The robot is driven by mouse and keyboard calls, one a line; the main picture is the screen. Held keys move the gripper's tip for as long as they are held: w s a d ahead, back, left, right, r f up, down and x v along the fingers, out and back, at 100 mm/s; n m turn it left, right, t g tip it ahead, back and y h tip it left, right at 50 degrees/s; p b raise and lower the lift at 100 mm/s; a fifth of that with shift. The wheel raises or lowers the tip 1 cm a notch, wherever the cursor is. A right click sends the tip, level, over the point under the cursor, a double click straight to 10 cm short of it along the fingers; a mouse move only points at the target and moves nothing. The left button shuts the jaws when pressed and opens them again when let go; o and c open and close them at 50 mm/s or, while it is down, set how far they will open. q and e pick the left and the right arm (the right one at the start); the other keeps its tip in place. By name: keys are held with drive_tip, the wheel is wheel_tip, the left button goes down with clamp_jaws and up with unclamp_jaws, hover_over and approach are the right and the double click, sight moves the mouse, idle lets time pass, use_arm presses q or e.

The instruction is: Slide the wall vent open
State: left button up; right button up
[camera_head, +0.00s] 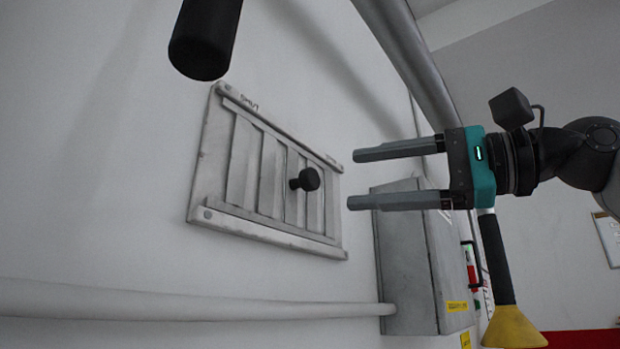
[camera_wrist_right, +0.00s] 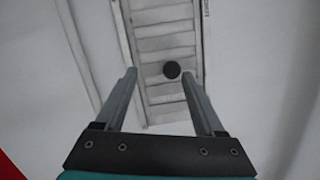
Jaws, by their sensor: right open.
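The wall vent (camera_head: 262,177) is a pale, slatted metal panel on the white wall, left of centre in the head view, with the word "SHUT" by its upper left corner. A round black knob (camera_head: 306,180) sticks out from its slats, right of the vent's middle. My right gripper (camera_head: 352,179) is open and empty, to the right of the knob and apart from it, fingers pointing left. In the right wrist view, the knob (camera_wrist_right: 172,70) shows between the two fingers (camera_wrist_right: 161,84), beyond their tips, with the vent slats (camera_wrist_right: 165,43) behind it. My left gripper is not in view.
A grey metal box (camera_head: 415,262) hangs on the wall right of the vent. A white pipe (camera_head: 190,301) runs along the wall below. A dark cylinder (camera_head: 205,45) hangs above the vent's left end. A thick grey pipe (camera_head: 405,55) slopes down at upper right.

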sight(315, 178)
drive_tip(key=s+d+r+t+h, duration=0.2)
drive_tip(key=d+r, duration=0.1)
drive_tip(key=d, duration=0.2)
drive_tip(key=shift+n, duration=0.3)
drive_tip(key=p+x, duration=0.1)
drive_tip(key=x, duration=0.4)
drive_tip(key=p+x, duration=0.1)
drive_tip(key=x, duration=0.4)
drive_tip(key=p+x, duration=0.1)
drive_tip(key=x, duration=0.4)
drive_tip(key=shift+w+a+f+p, duration=0.1)
drive_tip(key=shift+w+f+p, duration=0.1)
drive_tip(key=shift+f+p, duration=0.15)
clamp_jaws()
